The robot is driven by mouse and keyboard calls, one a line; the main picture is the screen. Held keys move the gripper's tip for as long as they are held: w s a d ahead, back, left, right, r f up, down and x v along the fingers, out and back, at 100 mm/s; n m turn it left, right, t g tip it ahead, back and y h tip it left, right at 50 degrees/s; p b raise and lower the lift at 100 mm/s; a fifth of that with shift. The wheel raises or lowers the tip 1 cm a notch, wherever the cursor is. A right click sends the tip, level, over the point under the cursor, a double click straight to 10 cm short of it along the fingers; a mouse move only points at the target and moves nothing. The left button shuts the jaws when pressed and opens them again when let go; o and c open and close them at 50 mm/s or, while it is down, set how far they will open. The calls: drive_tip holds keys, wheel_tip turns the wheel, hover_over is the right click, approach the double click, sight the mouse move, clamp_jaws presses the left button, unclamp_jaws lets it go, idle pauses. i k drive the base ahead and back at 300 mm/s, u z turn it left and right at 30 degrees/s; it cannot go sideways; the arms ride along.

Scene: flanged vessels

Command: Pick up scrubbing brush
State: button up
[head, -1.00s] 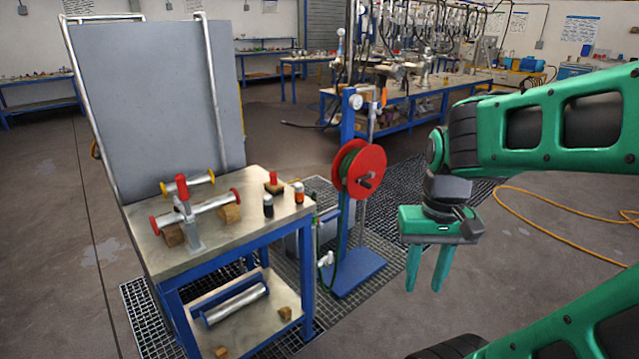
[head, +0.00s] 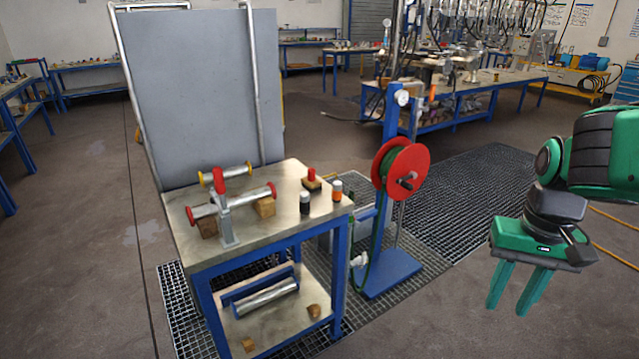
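What looks like the scrubbing brush, a small dark-and-tan block with a red knob handle (head: 311,178), stands on the bench top (head: 255,245) near its back right. It is small in view, so its bristles cannot be made out. My gripper (head: 515,300) is green, points down and is empty, with its two fingers apart. It hangs in the air well to the right of the bench, clear of the brush and of everything else.
Two small bottles, one black-and-white (head: 305,203) and one orange-and-white (head: 337,191), stand close to the brush. A flanged pipe assembly (head: 225,205) on wooden blocks fills the bench's left. A red hose reel (head: 405,168) on a blue post stands between bench and gripper.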

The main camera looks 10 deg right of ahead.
sight(313, 185)
drive_tip(key=i, duration=1.65)
drive_tip(key=u, duration=0.1)
